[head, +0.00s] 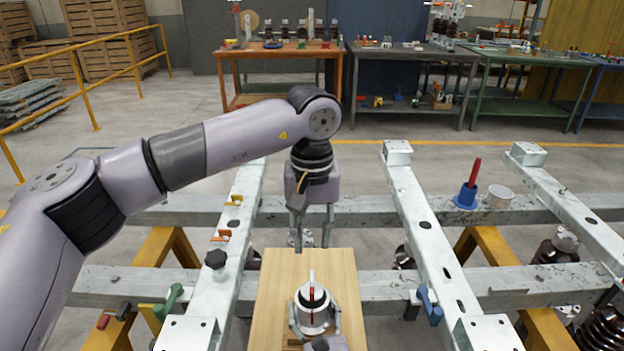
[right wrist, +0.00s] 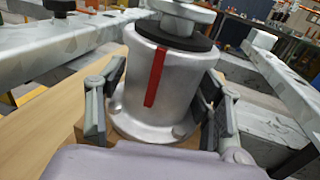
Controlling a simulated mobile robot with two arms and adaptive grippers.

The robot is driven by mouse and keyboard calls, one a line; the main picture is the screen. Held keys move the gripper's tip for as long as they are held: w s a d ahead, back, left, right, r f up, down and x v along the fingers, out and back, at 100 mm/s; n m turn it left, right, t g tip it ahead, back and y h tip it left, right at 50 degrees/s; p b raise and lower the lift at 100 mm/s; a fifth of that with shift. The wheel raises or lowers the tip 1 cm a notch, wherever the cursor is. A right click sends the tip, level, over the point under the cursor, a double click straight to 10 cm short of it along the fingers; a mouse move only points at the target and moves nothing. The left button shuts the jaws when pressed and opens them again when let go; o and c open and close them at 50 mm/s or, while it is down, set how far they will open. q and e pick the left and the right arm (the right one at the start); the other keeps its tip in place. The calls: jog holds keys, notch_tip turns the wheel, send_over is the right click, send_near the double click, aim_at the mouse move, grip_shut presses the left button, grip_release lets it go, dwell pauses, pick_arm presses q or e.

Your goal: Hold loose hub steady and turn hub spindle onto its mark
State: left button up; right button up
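The loose hub (head: 313,318) is a silver cylinder with a wide foot, upright on a wooden board (head: 265,290). In the right wrist view the hub (right wrist: 180,90) carries a red upright strip (right wrist: 156,78) on its side. My left gripper (head: 312,235) points down, open and empty, above and behind the hub.
Pale steel beams (head: 425,225) form a frame around the board. Clamps with green (head: 170,300) and blue (head: 430,305) handles sit beside the board. Workbenches stand far back.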

jog(key=o, duration=0.4)
jog(key=shift+c, duration=0.2)
jog(key=shift+s, duration=0.1)
